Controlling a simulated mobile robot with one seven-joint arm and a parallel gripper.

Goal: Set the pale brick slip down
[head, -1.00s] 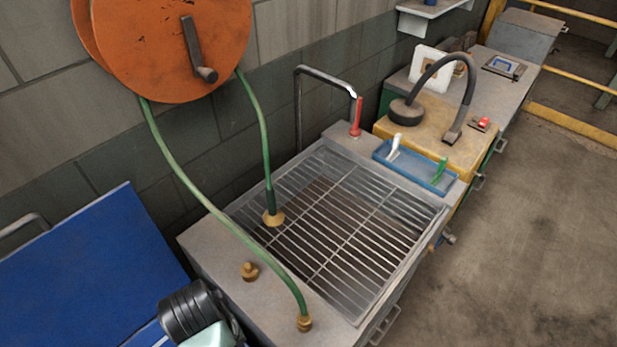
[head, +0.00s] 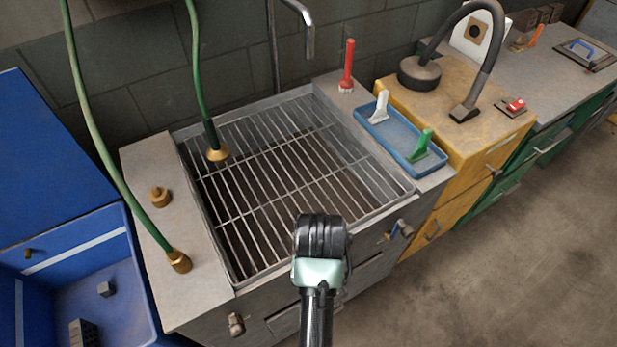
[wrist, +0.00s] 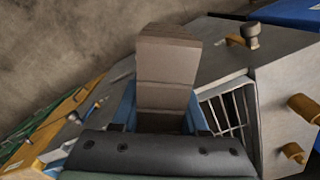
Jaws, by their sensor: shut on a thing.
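In the wrist view my gripper (wrist: 161,108) is shut, its blue fingers on either side of a flat-sided grey-brown piece, which I take for the pale brick slip (wrist: 167,62). The slip sticks out beyond the fingers and looks dull in this light. In the head view my black wrist and pale green arm link stand in front of the sink's near edge; the fingers and the slip are hidden there. I cannot see the slip touching any surface.
A wire grid (head: 262,150) covers the sink. A blue tray (head: 398,143) with a white and a green tool stands right of it, near an upright red brush (head: 347,66). A green hose (head: 107,150) hangs at left. A blue bin (head: 122,282) holds small blocks.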

